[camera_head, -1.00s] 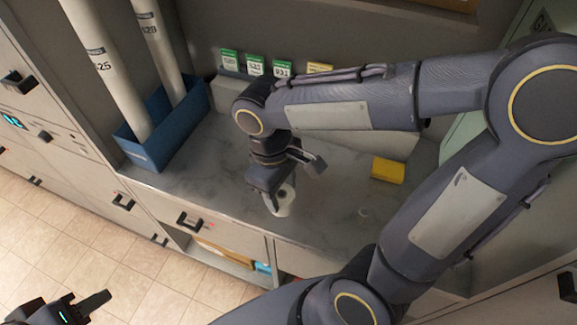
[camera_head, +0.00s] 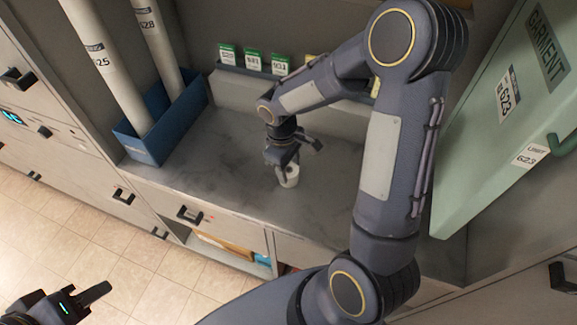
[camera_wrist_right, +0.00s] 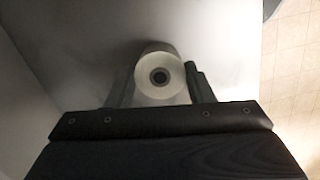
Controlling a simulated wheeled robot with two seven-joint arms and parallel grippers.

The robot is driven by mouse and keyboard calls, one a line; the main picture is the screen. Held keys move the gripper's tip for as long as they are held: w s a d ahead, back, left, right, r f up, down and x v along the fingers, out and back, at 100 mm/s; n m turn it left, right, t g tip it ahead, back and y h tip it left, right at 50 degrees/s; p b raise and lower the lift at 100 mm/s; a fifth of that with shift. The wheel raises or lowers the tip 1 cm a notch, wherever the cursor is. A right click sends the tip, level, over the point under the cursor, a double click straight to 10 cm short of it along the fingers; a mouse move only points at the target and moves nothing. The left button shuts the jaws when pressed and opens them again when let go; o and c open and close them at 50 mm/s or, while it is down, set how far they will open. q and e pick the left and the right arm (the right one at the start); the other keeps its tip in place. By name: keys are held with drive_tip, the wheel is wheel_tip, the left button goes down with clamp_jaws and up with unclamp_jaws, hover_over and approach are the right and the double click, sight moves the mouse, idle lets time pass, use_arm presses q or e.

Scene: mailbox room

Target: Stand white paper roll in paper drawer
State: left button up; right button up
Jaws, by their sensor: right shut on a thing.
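The white paper roll (camera_head: 289,177) is at the counter, short and upright, with its round end and dark core hole facing up. In the right wrist view the roll (camera_wrist_right: 158,76) sits between the fingers of my right gripper (camera_wrist_right: 160,88), which is shut on it. In the head view my right gripper (camera_head: 285,163) hides part of the roll. I cannot tell if its base touches the counter. My left gripper (camera_head: 88,301) is low at the left, away from the roll; its finger opening is unclear.
A blue bin (camera_head: 150,148) with two tall white tubes (camera_head: 106,70) stands on the counter's left. Several green-labelled cards (camera_head: 253,60) stand at the back. A pale green garment box (camera_head: 500,130) is at right. The grey counter (camera_head: 215,165) is clear beside the roll.

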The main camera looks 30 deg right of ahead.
drive_tip(key=shift+f, duration=0.2)
drive_tip(key=shift+f, duration=0.1)
drive_tip(key=shift+f, duration=0.15)
drive_tip(key=o, duration=1.1)
drive_tip(key=shift+r, duration=0.2)
